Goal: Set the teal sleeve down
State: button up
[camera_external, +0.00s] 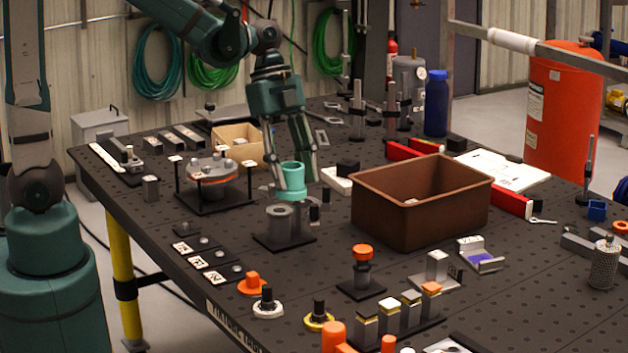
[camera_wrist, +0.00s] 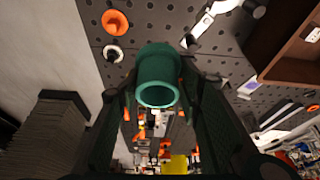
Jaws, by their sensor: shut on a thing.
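The teal sleeve (camera_external: 292,181) is a short open-topped tube with a wider collar low down. My gripper (camera_external: 291,170) points down and is shut on the sleeve, with its fingers on either side. In the wrist view the sleeve (camera_wrist: 158,75) sits upright-looking between the dark fingers (camera_wrist: 160,100), its round opening facing the camera. A grey hollow cylinder on a dark square base (camera_external: 284,228) stands just below and in front of the sleeve in the external view. I cannot tell whether the sleeve touches anything beneath it.
A brown bin (camera_external: 420,203) stands to the right. A round fixture on a black stand (camera_external: 211,180) is to the left, and a cardboard box (camera_external: 238,143) is behind. Orange-capped and small posts (camera_external: 362,268) stand in front. Bare perforated table (camera_external: 330,225) shows between the cylinder and bin.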

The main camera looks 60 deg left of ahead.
jog(key=s+a+f+b, duration=0.1)
jog(key=s+a+f, duration=0.6)
jog(key=s, duration=0.3)
jog(key=shift+s+f+m, duration=0.25)
jog(key=shift+s+m, duration=0.05)
jog(key=shift+s, duration=0.05)
dwell(0.4)
jog(key=shift+f, duration=0.15)
jog(key=shift+f+b, duration=0.65)
jog(key=shift+f, duration=2.35)
jog(key=shift+f+b, duration=0.3)
jog(key=shift+f, duration=1.55)
jog(key=shift+f+b, duration=0.65)
